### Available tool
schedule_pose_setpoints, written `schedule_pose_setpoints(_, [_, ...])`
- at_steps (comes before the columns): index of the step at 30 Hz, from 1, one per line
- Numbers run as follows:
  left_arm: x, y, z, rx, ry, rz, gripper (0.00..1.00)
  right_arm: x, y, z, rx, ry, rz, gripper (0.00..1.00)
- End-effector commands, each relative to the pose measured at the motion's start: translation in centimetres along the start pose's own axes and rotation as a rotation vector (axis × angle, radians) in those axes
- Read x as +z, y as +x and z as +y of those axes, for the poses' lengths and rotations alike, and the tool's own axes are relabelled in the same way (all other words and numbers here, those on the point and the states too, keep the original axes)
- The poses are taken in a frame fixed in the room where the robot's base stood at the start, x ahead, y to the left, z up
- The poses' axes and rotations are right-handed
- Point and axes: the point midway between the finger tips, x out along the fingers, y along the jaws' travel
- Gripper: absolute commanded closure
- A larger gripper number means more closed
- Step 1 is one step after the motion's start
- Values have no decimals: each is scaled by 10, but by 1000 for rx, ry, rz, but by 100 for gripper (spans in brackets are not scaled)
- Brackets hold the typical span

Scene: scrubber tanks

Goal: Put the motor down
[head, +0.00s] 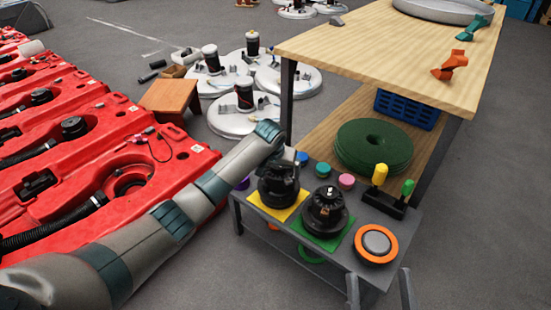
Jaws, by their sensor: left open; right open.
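A black motor (277,188) sits upright on a yellow pad (287,211) on the left of a grey cart top. A second black motor (324,212), with a small orange mark, stands beside it on a green pad (338,240). My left arm reaches in from the lower left, and my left gripper (281,166) is open at the top of the motor on the yellow pad. Its fingertips are hard to make out against the dark motor, so I cannot tell whether they touch it. My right gripper is not in view.
The grey cart (400,226) also holds an orange-ringed disc (376,243), a yellow and green holder (382,202) and coloured knobs. Behind it stands a wooden workbench (385,52) with green pads (373,146) on its shelf. Red tanks (110,165) line the left.

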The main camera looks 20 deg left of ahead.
Motion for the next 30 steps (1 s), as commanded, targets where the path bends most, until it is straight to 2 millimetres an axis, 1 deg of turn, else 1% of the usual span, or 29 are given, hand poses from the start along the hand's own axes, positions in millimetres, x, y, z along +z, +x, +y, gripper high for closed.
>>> schedule_pose_setpoints(1, [-2,-10,0,1,0,3,6,3,0,-1,1,3,-33,38])
schedule_pose_setpoints(2, [-2,-14,0,1,0,3,6,7,0,-1,2,5,-55,38])
schedule_pose_setpoints(10, [-1,-47,0,0,1,1,6,43,-1,10,17,7,-251,38])
schedule_pose_setpoints(18, [-1,-81,0,1,0,2,6,76,-11,20,35,15,-441,38])
schedule_pose_setpoints(24, [-1,-96,0,1,1,1,6,91,-18,24,44,19,-527,38])
schedule_pose_setpoints(30, [0,-101,0,0,1,0,6,96,-21,26,46,21,-554,38])
